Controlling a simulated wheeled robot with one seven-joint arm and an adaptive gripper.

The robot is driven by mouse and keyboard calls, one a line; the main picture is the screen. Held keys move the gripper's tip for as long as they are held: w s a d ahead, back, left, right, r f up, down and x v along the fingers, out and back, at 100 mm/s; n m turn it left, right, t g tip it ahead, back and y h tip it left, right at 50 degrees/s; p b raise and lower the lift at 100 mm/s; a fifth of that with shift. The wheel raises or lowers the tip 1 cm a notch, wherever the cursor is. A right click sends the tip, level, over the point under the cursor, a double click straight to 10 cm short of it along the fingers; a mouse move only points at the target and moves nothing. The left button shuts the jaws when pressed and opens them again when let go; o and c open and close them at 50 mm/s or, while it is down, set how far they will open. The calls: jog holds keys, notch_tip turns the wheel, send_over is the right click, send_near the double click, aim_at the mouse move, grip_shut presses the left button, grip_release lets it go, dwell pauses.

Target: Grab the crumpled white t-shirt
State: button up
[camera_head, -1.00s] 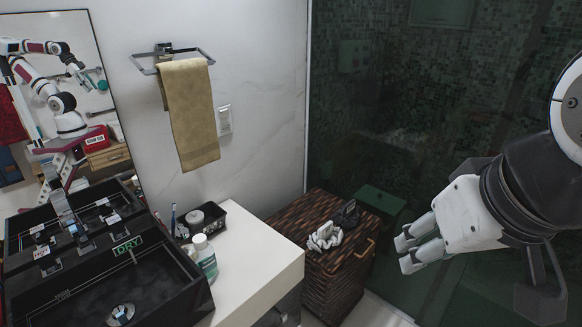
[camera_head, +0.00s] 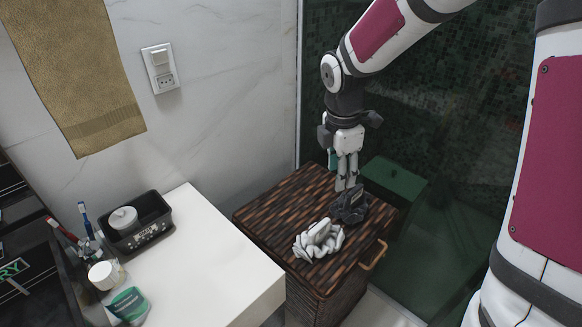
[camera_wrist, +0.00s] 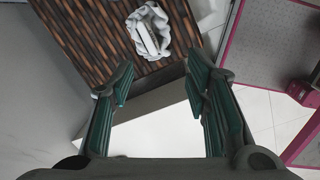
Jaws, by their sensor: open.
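The crumpled white t-shirt (camera_head: 319,240) lies in a small heap on top of the brown woven hamper (camera_head: 285,205). It also shows at the top of the wrist view (camera_wrist: 150,30), beyond my fingertips. My gripper (camera_head: 346,184) points down over the back part of the hamper, behind and to the right of the shirt. In the wrist view my gripper (camera_wrist: 160,82) is open, with empty space between the two teal-lined fingers. It does not touch the shirt.
A white counter (camera_head: 205,265) at the left holds a black tray (camera_head: 135,222) and bottles. A green box (camera_head: 392,185) and glass shower wall stand behind. The hamper has a handle (camera_head: 373,255).

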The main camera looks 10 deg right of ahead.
aim_at(320, 225)
jog(key=w+f+n+b, duration=0.1)
jog(key=w+f, duration=0.1)
jog(key=f, duration=0.5)
jog(key=w+f+n+b, duration=0.1)
jog(key=f+n, duration=0.1)
jog(key=f, duration=0.5)
jog(key=w+f+n+g+y+b, duration=0.1)
jog(key=w+f+n+b, duration=0.1)
jog(key=f, duration=0.5)
jog(key=shift+w+a, duration=0.3)
jog(key=shift+a, duration=0.1)
jog(key=shift+s+a+f+b, duration=0.1)
jog(key=shift+f+b, duration=0.1)
jog(key=shift+f, duration=1.3)
jog(key=shift+s+f+b, duration=0.1)
jog(key=shift+f+b, duration=0.05)
jog(key=shift+f, duration=1.3)
jog(key=shift+f, duration=0.25)
jog(key=shift+c, duration=0.5)
grip_shut()
